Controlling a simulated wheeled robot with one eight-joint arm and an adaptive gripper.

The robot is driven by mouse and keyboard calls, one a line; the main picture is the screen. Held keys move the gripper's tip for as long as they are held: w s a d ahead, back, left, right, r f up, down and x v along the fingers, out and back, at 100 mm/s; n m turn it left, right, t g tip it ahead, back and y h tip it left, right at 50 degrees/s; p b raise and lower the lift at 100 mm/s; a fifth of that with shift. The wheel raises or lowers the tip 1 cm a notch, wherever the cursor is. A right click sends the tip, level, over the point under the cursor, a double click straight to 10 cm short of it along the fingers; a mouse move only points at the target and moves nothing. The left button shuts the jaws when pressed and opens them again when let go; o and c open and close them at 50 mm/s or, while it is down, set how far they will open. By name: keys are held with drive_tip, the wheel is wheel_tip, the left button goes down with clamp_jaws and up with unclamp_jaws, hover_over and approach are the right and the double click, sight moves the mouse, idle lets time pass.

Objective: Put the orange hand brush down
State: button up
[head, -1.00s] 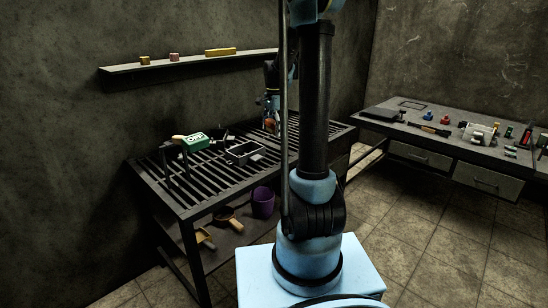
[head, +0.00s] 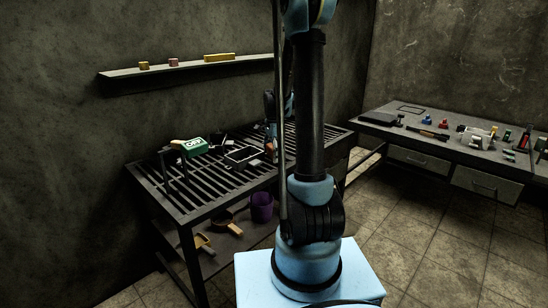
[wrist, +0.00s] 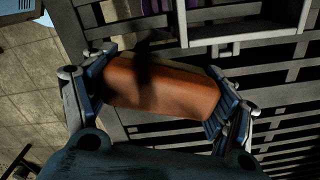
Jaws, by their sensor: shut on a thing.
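The orange hand brush (wrist: 160,88) is between the two fingers of my gripper (wrist: 158,92) in the wrist view. My gripper is shut on it, one finger at each end. The slatted metal bench (wrist: 180,128) shows beneath the brush; I cannot tell whether they touch. In the head view, my gripper (head: 270,138) is over the right part of the bench (head: 185,200), partly hidden by my arm, and only a small orange patch of the brush shows.
A dark rectangular frame (head: 243,155) lies on the bench near my gripper. A purple bucket (head: 262,208) and a scoop (head: 228,222) are on the lower shelf. Another table (head: 400,128) with small tools is at right.

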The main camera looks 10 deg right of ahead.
drive_tip(key=shift+f, duration=0.5)
drive_tip(key=shift+f, duration=0.15)
drive_tip(key=o, duration=1.4)
drive_tip(key=shift+f, duration=0.1)
